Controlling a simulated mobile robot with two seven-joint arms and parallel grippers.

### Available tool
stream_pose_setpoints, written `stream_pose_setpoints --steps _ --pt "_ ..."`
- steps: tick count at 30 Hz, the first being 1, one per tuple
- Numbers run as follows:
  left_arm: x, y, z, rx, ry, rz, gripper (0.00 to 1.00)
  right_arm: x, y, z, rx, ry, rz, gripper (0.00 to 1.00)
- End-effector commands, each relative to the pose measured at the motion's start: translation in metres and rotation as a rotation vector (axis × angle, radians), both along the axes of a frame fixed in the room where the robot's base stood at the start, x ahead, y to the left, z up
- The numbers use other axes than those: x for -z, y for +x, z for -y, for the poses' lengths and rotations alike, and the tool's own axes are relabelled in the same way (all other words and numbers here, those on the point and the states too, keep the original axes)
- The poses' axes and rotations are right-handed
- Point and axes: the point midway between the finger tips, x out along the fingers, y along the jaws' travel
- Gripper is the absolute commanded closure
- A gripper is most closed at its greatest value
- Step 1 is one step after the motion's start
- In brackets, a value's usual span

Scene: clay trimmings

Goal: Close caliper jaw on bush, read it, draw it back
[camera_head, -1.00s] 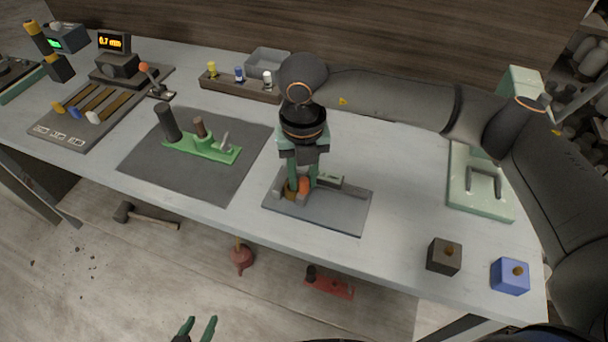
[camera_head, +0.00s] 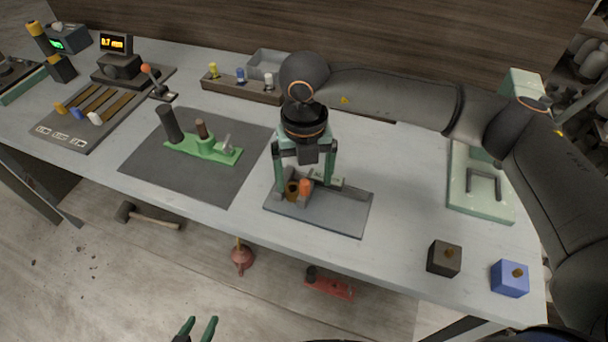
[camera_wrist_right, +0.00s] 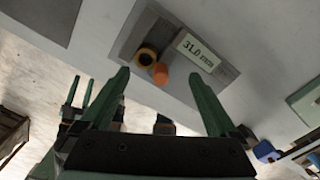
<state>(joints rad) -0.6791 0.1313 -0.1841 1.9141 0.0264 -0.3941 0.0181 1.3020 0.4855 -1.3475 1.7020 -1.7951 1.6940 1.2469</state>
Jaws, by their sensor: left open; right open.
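The caliper is a grey plate (camera_head: 340,217) at the table's front middle, with an orange knob (camera_head: 305,187) on its jaw. The brass bush (camera_head: 292,191) stands just left of the knob; they look close together, but I cannot tell whether the jaw touches it. In the right wrist view the bush (camera_wrist_right: 146,56) is a ring beside the orange knob (camera_wrist_right: 160,75), and the readout (camera_wrist_right: 205,53) appears to show 31.0 mm. My right gripper (camera_head: 304,186) is open, its fingers apart on either side of knob and bush. My left gripper (camera_head: 196,328) is open and empty, low before the table.
A dark mat (camera_head: 145,170) with a green fixture (camera_head: 190,147) lies to the left. A black block (camera_head: 444,258) and a blue block (camera_head: 510,279) stand at the front right. A pale green tray (camera_head: 465,203) is behind them.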

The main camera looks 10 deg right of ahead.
Motion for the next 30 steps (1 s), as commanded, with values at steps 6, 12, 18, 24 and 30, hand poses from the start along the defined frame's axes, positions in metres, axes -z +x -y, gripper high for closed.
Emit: stream_pose_setpoints --steps 6,12,18,24,30 --pt "-0.016 0.000 0.000 0.000 0.000 0.000 0.50 -0.026 0.000 0.000 -0.001 0.000 0.001 0.05" --pt "-0.027 0.000 0.000 0.000 0.000 0.000 0.50 -0.046 0.000 0.000 0.000 0.001 0.002 0.05" --pt "-0.039 0.000 0.000 0.000 0.000 0.000 0.50 -0.066 0.000 0.000 0.000 0.000 0.001 0.05" --pt "-0.042 0.000 0.000 0.000 0.000 0.000 0.50 -0.074 0.000 0.000 -0.001 0.001 0.000 0.05" --pt "-0.041 0.000 0.000 0.000 0.000 0.000 0.50 -0.073 0.000 0.000 -0.001 0.001 0.000 0.05"
